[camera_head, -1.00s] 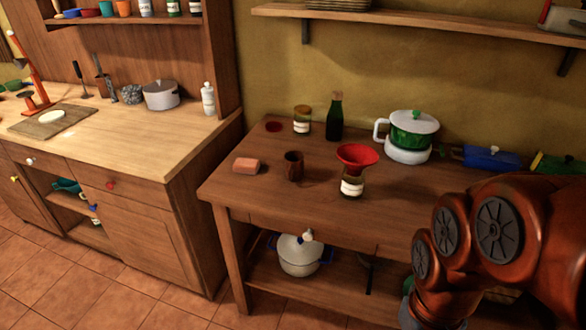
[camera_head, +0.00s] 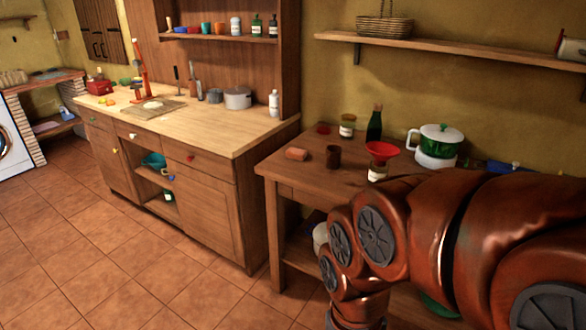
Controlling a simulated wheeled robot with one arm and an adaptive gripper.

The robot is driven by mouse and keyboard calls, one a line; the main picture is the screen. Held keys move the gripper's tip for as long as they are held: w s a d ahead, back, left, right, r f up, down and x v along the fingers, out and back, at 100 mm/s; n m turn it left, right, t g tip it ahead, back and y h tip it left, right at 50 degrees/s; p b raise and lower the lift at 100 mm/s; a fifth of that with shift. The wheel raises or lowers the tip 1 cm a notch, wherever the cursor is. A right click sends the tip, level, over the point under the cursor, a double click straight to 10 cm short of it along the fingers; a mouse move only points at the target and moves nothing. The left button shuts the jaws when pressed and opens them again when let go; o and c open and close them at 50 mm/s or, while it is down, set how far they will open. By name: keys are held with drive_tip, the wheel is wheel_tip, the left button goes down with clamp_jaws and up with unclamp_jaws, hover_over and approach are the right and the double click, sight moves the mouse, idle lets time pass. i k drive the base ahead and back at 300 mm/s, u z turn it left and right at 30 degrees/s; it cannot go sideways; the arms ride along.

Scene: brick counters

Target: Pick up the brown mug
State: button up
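The brown mug (camera_head: 333,157) stands upright on the dark wooden table (camera_head: 283,170), near its left part. A pinkish-brown block (camera_head: 296,154) lies to its left, and a jar with a red funnel (camera_head: 380,155) on top stands to its right. My copper-coloured arm fills the lower right of the view, in front of the table. My gripper is not visible; the arm runs out of the bottom edge of the picture.
A dark green bottle (camera_head: 374,125), a small jar (camera_head: 347,126) and a green and white pot (camera_head: 438,142) stand behind the mug. A lighter wooden counter (camera_head: 215,138) is at the left. The tiled floor (camera_head: 105,250) in front of it is clear. A wall shelf (camera_head: 450,48) hangs above the table.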

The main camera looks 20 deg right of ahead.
sight(333, 153)
drive_tip(key=u, duration=0.65)
drive_tip(key=i, duration=2.35)
drive_tip(key=z, duration=1.25)
drive_tip(key=i, duration=0.8)
drive_tip(key=z, duration=0.9)
